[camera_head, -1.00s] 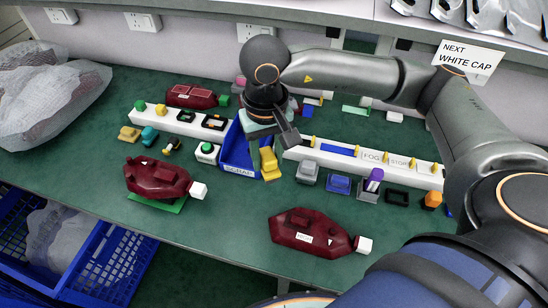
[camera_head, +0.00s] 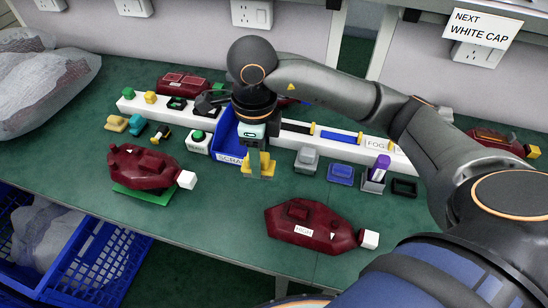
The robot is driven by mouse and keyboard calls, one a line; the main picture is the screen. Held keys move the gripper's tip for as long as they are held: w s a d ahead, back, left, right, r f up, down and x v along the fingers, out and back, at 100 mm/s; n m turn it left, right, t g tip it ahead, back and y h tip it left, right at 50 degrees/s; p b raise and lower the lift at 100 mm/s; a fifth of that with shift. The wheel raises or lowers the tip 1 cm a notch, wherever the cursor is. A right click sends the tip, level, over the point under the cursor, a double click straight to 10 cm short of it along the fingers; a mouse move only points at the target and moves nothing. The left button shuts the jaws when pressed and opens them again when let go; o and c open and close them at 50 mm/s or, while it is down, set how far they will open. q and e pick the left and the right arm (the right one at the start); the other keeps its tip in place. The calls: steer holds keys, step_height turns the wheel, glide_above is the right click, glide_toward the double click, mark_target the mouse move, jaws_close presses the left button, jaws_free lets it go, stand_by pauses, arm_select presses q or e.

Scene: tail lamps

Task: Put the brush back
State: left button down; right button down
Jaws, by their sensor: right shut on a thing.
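My right gripper (camera_head: 256,165) reaches down over the front right edge of the blue scrap bin. Its fingers are low at a yellow piece (camera_head: 269,165) just above the table and are shut on it; the wrist partly hides the contact. I cannot make out a brush for certain. A purple-topped item (camera_head: 382,163) stands upright in a small grey holder (camera_head: 372,184), right of the gripper and apart from it. My left gripper is not in view.
The scrap bin (camera_head: 227,145) stands between white part rails. Dark red lamps (camera_head: 310,226) (camera_head: 145,168) lie in front, the left one on a green pad. Grey (camera_head: 307,160) and blue (camera_head: 341,174) blocks sit close right of the gripper. Front table is mostly clear.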

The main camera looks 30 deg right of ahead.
steer(key=shift+f+m, duration=0.15)
steer(key=shift+m, duration=0.25)
steer(key=shift+w+d+f, duration=0.15)
steer(key=shift+d, duration=0.05)
steer(key=shift+m, duration=0.3)
steer(key=w+d+f, duration=0.8)
steer(key=d, duration=0.1)
steer(key=shift+w+f, duration=0.2)
steer(key=shift+w, duration=0.05)
steer(key=shift+w+d+f, duration=0.4)
steer(key=shift+d+f, duration=0.05)
steer(key=shift+f, duration=1.7)
steer(key=shift+f, duration=0.1)
